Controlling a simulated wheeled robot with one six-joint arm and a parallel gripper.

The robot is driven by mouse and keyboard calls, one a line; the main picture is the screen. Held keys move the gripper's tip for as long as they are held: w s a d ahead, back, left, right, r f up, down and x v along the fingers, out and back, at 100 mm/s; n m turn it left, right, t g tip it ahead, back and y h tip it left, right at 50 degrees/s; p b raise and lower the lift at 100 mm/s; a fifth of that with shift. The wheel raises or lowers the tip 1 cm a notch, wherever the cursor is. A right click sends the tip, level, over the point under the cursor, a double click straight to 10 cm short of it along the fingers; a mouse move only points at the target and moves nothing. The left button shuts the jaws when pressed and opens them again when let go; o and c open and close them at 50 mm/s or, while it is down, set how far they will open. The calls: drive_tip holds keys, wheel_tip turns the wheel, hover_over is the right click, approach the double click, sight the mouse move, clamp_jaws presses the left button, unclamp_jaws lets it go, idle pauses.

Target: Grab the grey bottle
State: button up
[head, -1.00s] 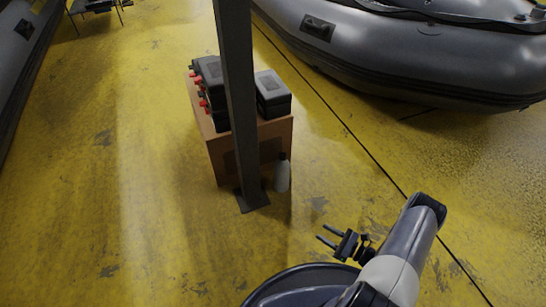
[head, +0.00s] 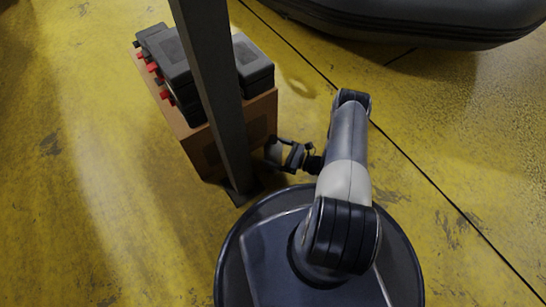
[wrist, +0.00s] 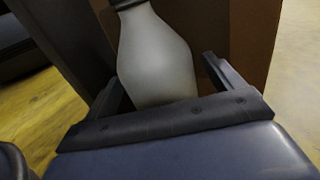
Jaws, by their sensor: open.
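The grey bottle (wrist: 158,58), pale with a dark cap, stands by the brown box in the wrist view. My gripper (wrist: 160,78) is open, with one finger on each side of the bottle's body. The bottle lies between the fingers, and I cannot tell whether either finger touches it. In the head view my gripper (head: 281,153) is low beside the box, and the bottle is mostly hidden there by the gripper.
The brown box (head: 262,118) carries several dark cases (head: 165,55) with red parts. A dark metal post (head: 213,85) stands close in front of the box, left of my gripper. A grey inflatable boat (head: 410,22) lies at the back right. Yellow floor is clear on the right.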

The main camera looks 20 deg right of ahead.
drive_tip(key=shift+x, duration=1.3)
drive_tip(key=c, duration=1.1)
